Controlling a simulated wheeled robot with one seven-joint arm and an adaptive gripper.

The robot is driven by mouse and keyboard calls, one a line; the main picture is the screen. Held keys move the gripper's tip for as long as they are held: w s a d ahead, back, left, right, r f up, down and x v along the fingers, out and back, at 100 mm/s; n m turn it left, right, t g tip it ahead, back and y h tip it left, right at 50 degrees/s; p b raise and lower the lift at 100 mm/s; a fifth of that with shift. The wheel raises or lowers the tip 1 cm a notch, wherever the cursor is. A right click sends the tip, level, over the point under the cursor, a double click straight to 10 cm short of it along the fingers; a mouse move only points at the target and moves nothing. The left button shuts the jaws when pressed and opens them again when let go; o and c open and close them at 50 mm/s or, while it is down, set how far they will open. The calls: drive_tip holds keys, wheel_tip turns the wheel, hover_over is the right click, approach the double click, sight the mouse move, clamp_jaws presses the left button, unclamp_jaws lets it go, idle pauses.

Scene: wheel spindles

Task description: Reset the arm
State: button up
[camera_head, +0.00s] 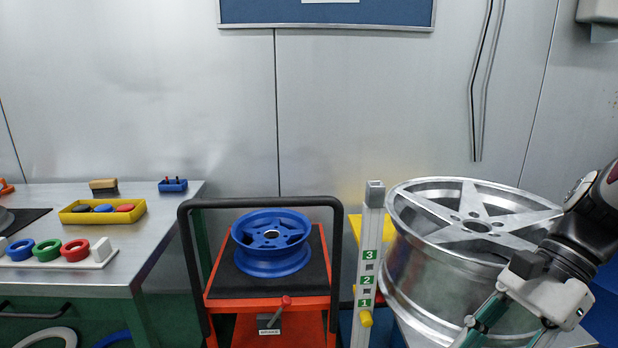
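My gripper (510,340) is at the lower right, at the end of my dark and white arm, in front of a large silver wheel rim. Its two green-and-grey fingers point down and to the left and stand apart. Their tips are cut off by the bottom edge. I see nothing held in the visible part between them. The silver wheel rim (440,260) lies face up, tilted in view, and my arm covers part of its right side. I cannot tell whether the gripper touches it.
A blue wheel (271,240) sits on a red cart (215,287) with a black handle. A post numbered 1 to 3 (369,265) stands between cart and rim. The left table (165,212) holds a yellow tray (75,213), colored rings (47,250), a brush (103,186) and a blue block (173,186).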

drive_tip(key=s+a+r+n+t+h, duration=0.1)
drive_tip(key=s+n+t+h, duration=0.1)
drive_tip(key=s+n+h, duration=0.35)
drive_tip(key=s+a+r+n+t+h, duration=0.1)
drive_tip(key=s+a+r+n+h, duration=0.1)
drive_tip(key=s+n, duration=0.65)
wheel_tip(320, 180, up, 22)
drive_tip(key=w+n+t+p, duration=0.1)
drive_tip(key=t+p, duration=0.2)
drive_tip(key=p, duration=1.8)
drive_tip(key=shift+w+r+t, duration=0.15)
drive_tip(key=shift+w+t, duration=0.1)
drive_tip(key=shift+t, duration=0.15)
